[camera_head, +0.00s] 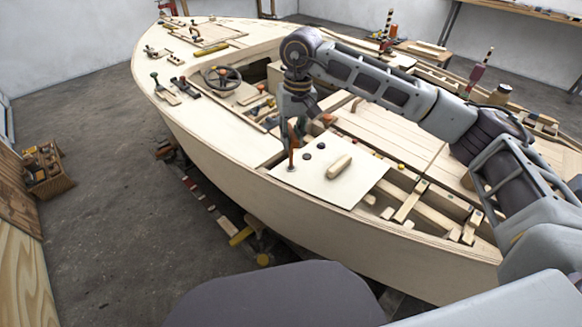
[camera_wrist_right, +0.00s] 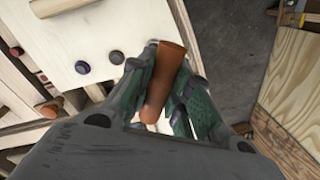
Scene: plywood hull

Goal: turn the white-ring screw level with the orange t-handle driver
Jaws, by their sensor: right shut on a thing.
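My right gripper (camera_head: 297,131) is shut on the orange t-handle driver (camera_head: 291,157) and holds it over the near left part of a pale panel (camera_head: 348,188) on the boat. In the right wrist view the orange handle (camera_wrist_right: 162,85) lies between the two green-padded fingers (camera_wrist_right: 160,95). The driver's lower end reaches down to the panel in the head view. The white-ring screw cannot be made out; the driver and fingers cover that spot. Two dark round screw heads, one (camera_head: 307,156) and another (camera_head: 321,146), sit beside the driver. My left gripper is not in view.
A pale wooden block (camera_head: 339,167) lies on the panel. Open hull compartments with wooden ribs (camera_head: 410,202) are to its right. A steering wheel (camera_head: 222,77) and small fittings stand farther forward. A crate (camera_head: 46,170) stands on the floor at left.

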